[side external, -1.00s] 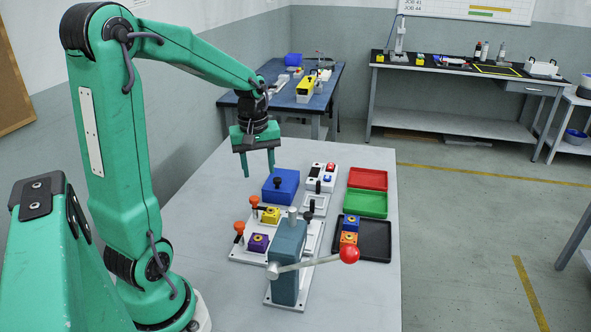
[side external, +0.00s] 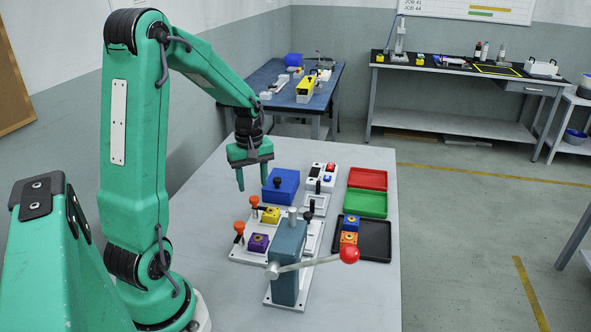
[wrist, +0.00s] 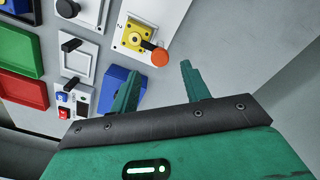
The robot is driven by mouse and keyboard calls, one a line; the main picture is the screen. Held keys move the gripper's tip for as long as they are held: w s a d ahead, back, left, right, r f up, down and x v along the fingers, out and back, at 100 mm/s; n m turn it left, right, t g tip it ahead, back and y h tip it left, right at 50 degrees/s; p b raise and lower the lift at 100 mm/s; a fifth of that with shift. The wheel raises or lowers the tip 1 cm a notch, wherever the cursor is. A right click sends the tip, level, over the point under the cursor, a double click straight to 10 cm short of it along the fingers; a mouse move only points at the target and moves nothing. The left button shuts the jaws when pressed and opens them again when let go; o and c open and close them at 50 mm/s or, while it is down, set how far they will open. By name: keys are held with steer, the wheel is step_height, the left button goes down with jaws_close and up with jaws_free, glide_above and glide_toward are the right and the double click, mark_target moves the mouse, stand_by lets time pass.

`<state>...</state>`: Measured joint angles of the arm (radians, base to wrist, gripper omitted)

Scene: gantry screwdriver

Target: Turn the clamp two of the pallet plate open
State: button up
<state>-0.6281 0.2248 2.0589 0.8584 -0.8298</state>
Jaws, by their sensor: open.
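The pallet plate (side external: 247,255) is white and lies on the table; part of it also shows in the wrist view (wrist: 177,15), marked "2". Clamp two (side external: 254,201) has an orange knob and a black arm. In the wrist view the knob (wrist: 160,57) sits off the yellow block's corner and the black arm reaches over the yellow block (wrist: 133,36). A second orange-knobbed clamp (side external: 239,228) stands by a purple block (side external: 258,243). My gripper (side external: 253,184) is open and empty, above and apart from clamp two; its fingers (wrist: 160,70) also show in the wrist view.
A teal press (side external: 289,260) with a red-balled lever stands in front. A switch box (side external: 321,177), red and green trays (side external: 366,204) and a black tray (side external: 377,240) are to the right.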

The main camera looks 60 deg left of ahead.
mark_target(254, 198)
steer(key=shift+f, duration=2.25)
steer(key=c, duration=1)
